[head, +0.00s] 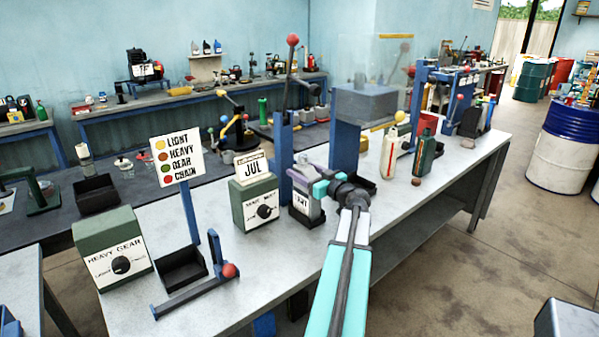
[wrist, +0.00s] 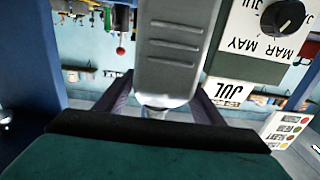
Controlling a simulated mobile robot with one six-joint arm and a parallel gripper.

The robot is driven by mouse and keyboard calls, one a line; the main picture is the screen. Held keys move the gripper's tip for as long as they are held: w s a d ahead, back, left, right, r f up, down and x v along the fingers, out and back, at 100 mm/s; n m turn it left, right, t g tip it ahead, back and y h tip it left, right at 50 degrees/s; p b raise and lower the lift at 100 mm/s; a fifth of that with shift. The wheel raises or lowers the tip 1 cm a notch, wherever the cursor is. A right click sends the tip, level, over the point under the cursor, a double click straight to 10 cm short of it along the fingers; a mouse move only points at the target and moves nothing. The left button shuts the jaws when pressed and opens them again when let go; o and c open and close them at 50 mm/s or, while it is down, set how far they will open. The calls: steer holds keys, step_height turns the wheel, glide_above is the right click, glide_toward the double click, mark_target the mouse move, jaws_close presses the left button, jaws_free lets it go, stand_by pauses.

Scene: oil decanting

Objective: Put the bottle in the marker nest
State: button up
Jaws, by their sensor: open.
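In the wrist view the dark purple fingers of my gripper (wrist: 163,100) lie to either side of the narrow end, open. Contact is unclear. No marker nest is identifiable by name; a black open tray (head: 183,270) stands below the colour sign.
The green JUL dial box (head: 255,203) is close left of the bottle. A blue post (head: 283,155) with a red-knobbed lever stands behind. The HEAVY GEAR box (head: 113,248) and colour sign (head: 179,165) stand farther left. White and green bottles (head: 389,155) stand right.

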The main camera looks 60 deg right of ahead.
mark_target(313, 176)
steer(key=b+v, duration=0.2)
steer(key=v, duration=0.6)
steer(key=shift+f, duration=0.1)
steer(key=shift+s+a+b, duration=0.25)
steer(key=shift+s+b, duration=0.1)
steer(key=shift+s, duration=0.3)
steer(key=shift+s, duration=0.1)
